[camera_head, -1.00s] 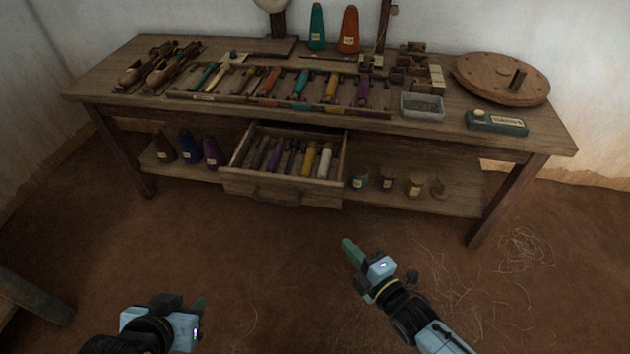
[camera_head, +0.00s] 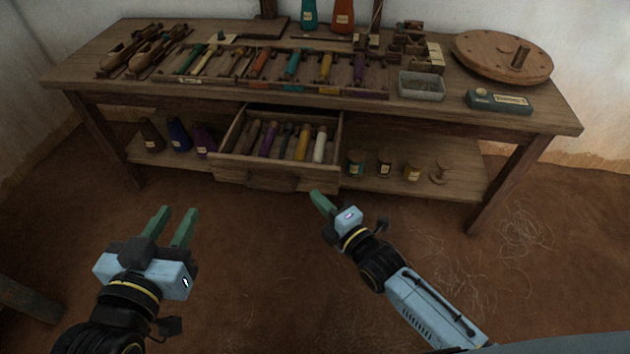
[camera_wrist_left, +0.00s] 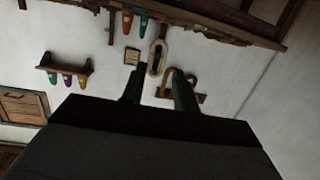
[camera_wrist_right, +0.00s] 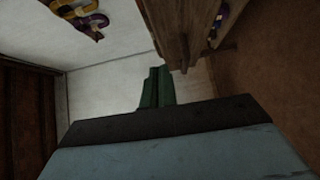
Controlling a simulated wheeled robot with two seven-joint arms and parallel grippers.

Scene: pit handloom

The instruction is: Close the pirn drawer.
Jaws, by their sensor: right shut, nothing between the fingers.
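The pirn drawer (camera_head: 255,176) stands pulled out from under the table top, with several coloured pirns (camera_head: 287,141) lying inside it. Its front faces me and carries a handle (camera_head: 272,182). My right gripper (camera_head: 318,198) is shut and empty, just in front of and to the right of the drawer front; a gap to it cannot be judged exactly. Its fingers also show together in the right wrist view (camera_wrist_right: 157,88). My left gripper (camera_head: 176,226) is open and empty over the floor, left of and nearer than the drawer. Its parted fingers show in the left wrist view (camera_wrist_left: 158,88).
The wooden table (camera_head: 420,108) holds a rack of pirns, shuttles (camera_head: 135,48), a metal tray (camera_head: 421,86) and a round wooden disc (camera_head: 503,57). Cones (camera_head: 178,135) and small spools (camera_head: 384,168) stand on the lower shelf beside the drawer.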

